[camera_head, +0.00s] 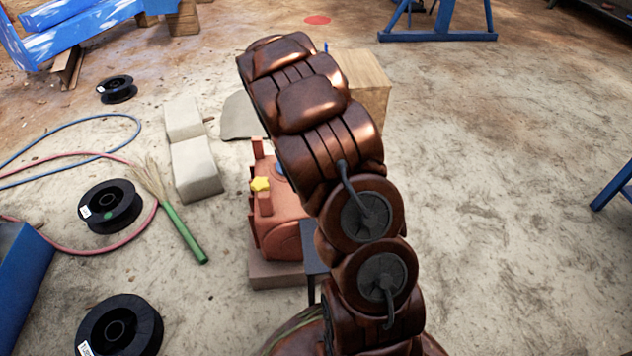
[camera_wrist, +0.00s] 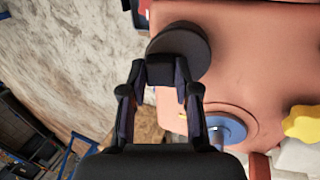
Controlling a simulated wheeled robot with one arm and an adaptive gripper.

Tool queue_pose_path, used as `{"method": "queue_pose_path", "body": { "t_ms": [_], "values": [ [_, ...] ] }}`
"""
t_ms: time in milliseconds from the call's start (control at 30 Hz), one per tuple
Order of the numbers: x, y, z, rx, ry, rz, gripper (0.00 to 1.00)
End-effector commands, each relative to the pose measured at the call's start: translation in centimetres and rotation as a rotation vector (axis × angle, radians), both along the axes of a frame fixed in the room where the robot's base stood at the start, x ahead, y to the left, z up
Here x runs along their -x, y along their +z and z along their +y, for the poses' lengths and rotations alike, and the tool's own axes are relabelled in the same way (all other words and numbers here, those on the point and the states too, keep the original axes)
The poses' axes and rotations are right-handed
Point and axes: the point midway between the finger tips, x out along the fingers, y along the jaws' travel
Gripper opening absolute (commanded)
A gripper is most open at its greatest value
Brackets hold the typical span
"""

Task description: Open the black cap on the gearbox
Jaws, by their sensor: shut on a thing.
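The gearbox (camera_head: 281,222) is an orange-red casing on a block on the ground, partly hidden by my arm in the head view. Its casing (camera_wrist: 262,60) fills the right of the wrist view. The black cap (camera_wrist: 183,42) is a dark round disc with a block-like grip on the casing. My gripper (camera_wrist: 160,76) has its fingers on both sides of that grip and is shut on it. Whether the cap is raised from the casing cannot be told. The head view hides my gripper and the black cap.
A yellow knob (camera_head: 260,184) and a blue round part (camera_wrist: 226,130) are on the gearbox. Pale blocks (camera_head: 196,168), a green-handled broom (camera_head: 184,232) and black spools (camera_head: 110,207) lie to the left. A wooden box (camera_head: 362,78) stands behind. The ground at right is mostly clear.

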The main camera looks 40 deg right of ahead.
Motion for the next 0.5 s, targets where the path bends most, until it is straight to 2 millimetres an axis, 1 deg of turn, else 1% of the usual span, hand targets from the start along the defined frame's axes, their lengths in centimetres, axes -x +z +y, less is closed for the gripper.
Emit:
{"method": "queue_pose_path", "body": {
  "t_ms": [267, 500],
  "values": [
    [-0.4, 0.5, 0.5, 0.159, -0.01, 0.101, 0.0],
    [-1.1, 0.7, 1.6, 0.308, -0.008, 0.192, 0.0]
  ]
}}
